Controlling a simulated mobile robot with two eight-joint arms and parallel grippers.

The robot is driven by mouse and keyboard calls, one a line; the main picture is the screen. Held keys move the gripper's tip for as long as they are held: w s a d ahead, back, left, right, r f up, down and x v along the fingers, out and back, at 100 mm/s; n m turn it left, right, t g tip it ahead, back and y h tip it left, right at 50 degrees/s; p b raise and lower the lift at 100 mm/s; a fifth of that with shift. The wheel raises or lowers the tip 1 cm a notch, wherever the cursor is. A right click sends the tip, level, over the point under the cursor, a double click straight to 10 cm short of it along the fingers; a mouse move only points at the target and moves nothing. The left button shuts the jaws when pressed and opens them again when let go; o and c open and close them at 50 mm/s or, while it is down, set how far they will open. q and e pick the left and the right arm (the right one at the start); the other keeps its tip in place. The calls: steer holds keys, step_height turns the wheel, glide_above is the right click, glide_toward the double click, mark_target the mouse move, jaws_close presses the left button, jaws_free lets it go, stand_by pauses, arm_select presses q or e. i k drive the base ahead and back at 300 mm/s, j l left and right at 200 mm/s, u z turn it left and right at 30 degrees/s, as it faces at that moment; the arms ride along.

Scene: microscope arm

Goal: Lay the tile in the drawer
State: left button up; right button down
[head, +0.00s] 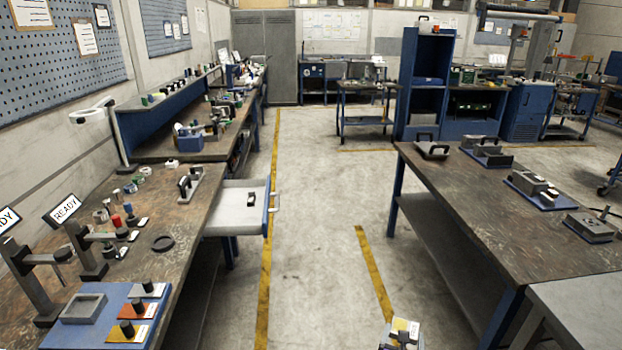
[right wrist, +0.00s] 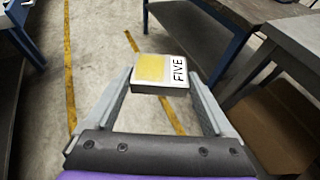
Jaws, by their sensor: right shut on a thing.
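The tile (right wrist: 152,68) is a pale block with a yellow patch and a white label reading FIVE. It sits between the two fingers of my right gripper (right wrist: 162,84), which is shut on it. In the head view the tile (head: 404,326) and the right gripper (head: 401,338) show at the bottom edge, over the floor of the aisle. My left gripper is not in view.
The left bench (head: 190,232) carries stands, small knobbed tiles on a blue board (head: 75,337), and a black ring (head: 163,243). The right bench (head: 480,215) carries several handled blocks. The aisle floor (head: 320,210) between the benches is clear.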

mark_target(237, 224)
steer(key=i+l, duration=0.1)
steer(key=i, duration=2.45)
steer(key=i+u, duration=0.1)
steer(key=u, duration=0.7)
steer(key=i+u, duration=0.15)
steer(key=u, duration=0.25)
